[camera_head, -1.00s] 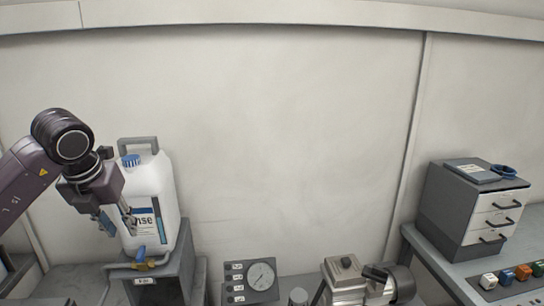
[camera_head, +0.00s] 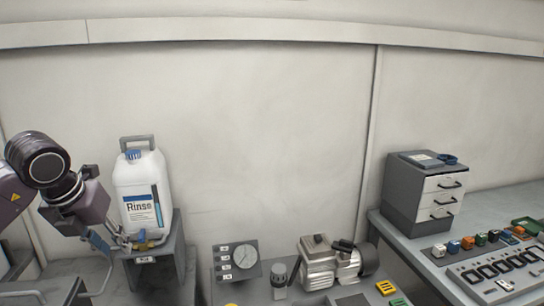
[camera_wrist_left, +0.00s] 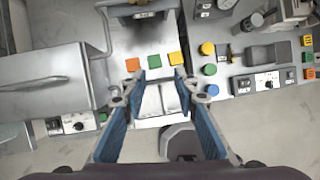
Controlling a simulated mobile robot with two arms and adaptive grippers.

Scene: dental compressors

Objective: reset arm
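My left gripper (camera_head: 108,243) is at the lower left of the head view, in front of and slightly left of the white Rinse canister (camera_head: 142,190). In the left wrist view my left gripper (camera_wrist_left: 156,92) shows two blue-padded fingers spread apart with nothing between them. Below them are a pale tray-like panel (camera_wrist_left: 158,100) and green, yellow and orange squares. My right gripper is not in view.
The canister stands on a grey stand (camera_head: 178,262) with a yellow-blue tap. A gauge box (camera_head: 234,262) and a compressor motor (camera_head: 330,262) sit at the bottom centre. A drawer cabinet (camera_head: 405,200) stands on the right bench. The wall above is clear.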

